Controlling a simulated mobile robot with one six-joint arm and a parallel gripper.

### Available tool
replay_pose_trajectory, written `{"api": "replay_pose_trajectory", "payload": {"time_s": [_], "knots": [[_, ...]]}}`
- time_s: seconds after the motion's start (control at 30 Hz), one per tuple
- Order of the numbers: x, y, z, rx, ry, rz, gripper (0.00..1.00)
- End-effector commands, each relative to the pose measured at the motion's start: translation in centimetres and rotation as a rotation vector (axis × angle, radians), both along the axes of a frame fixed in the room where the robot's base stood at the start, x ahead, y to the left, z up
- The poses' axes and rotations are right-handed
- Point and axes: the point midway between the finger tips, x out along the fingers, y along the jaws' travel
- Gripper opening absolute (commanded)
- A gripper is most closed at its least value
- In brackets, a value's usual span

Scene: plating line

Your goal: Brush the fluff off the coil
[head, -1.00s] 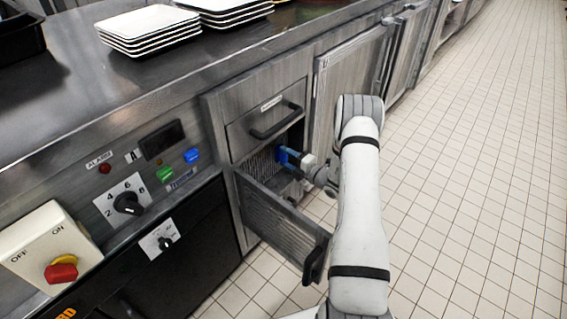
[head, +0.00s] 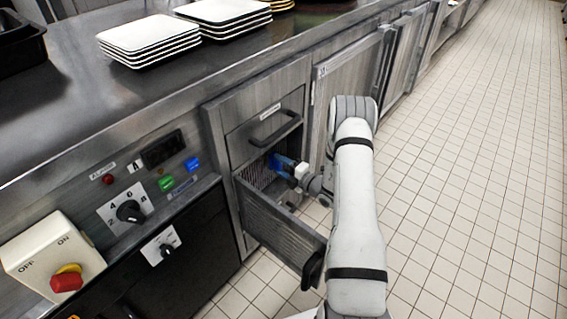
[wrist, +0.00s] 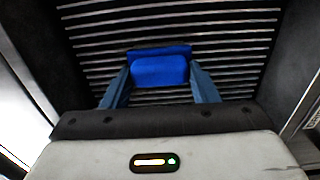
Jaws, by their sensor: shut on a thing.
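The coil (head: 257,177) shows as a finned grey surface inside the open compartment under the counter. In the wrist view the coil (wrist: 100,44) fills the background as rows of thin light fins on dark. My gripper (head: 284,164) reaches into the compartment from the right. In the wrist view my gripper (wrist: 160,78) is shut on a blue brush (wrist: 160,68), with one finger on each side. The brush lies in front of the fins; its far edge hides the contact, so I cannot tell whether it touches. I make out no clear fluff on the visible fins.
A hinged grey panel (head: 278,222) stands open below the compartment, with a dark handle (head: 312,268). A closed drawer front (head: 262,125) is above. A control panel with a dial (head: 129,211) and a red switch (head: 66,279) is at left. Plates (head: 148,40) stand on the counter. Tiled floor at right is free.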

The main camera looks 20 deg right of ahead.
Motion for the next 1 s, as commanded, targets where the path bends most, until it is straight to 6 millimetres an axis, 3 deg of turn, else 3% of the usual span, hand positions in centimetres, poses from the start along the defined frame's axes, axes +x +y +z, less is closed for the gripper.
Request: {"api": "replay_pose_trajectory", "payload": {"time_s": [1.0], "knots": [[-3.4,5.3,0.0,0.000,0.001,0.001,0.29]]}}
